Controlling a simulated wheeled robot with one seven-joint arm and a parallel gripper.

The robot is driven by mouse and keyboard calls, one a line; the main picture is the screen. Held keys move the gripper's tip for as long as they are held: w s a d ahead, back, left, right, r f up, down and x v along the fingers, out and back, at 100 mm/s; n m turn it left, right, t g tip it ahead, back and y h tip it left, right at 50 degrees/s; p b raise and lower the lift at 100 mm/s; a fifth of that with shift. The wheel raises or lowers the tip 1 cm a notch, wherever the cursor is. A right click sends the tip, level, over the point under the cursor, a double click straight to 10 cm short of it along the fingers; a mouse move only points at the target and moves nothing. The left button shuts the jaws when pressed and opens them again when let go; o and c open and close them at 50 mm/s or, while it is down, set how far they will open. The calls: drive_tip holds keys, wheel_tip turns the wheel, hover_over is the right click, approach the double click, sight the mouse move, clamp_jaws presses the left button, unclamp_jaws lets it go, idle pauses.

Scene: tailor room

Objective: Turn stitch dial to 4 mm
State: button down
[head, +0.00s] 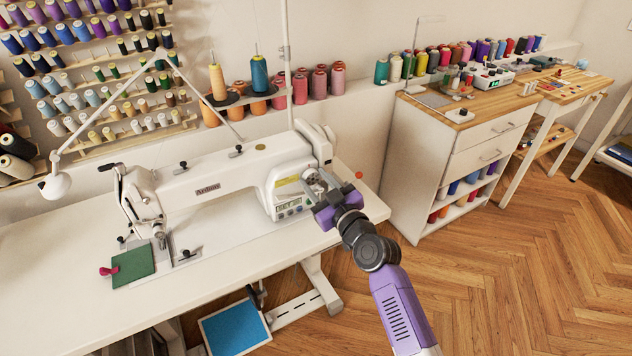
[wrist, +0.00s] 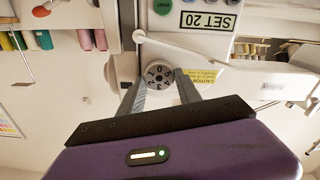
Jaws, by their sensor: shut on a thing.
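The stitch dial (wrist: 158,75) is a small dark grey disc with white numbers around its face, on the right end of the white sewing machine (head: 225,180). It also shows in the head view (head: 311,175), partly behind my gripper (head: 319,186). In the wrist view my gripper (wrist: 161,84) has one grey finger on each side of the dial, shut on its rim. The wrist picture is turned over, so the numbers look tilted; 2, 1 and 0 can be made out. The setting at the index mark cannot be read.
A yellow caution label (wrist: 199,76) is beside the dial. A thread stand with cones (head: 259,74) rises behind the machine. Green fabric (head: 132,266) lies near the needle. A white drawer cabinet (head: 420,150) stands to the right, with clear wooden floor in front of it.

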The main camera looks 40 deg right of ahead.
drive_tip(key=shift+m, duration=0.3)
drive_tip(key=m, duration=0.5)
drive_tip(key=shift+d, duration=0.1)
drive_tip(key=m, duration=0.6)
drive_tip(key=shift+d, duration=0.15)
idle(0.4)
drive_tip(key=c, duration=0.8)
unclamp_jaws()
drive_tip(key=shift+c, duration=0.2)
drive_tip(key=shift+s, duration=0.1)
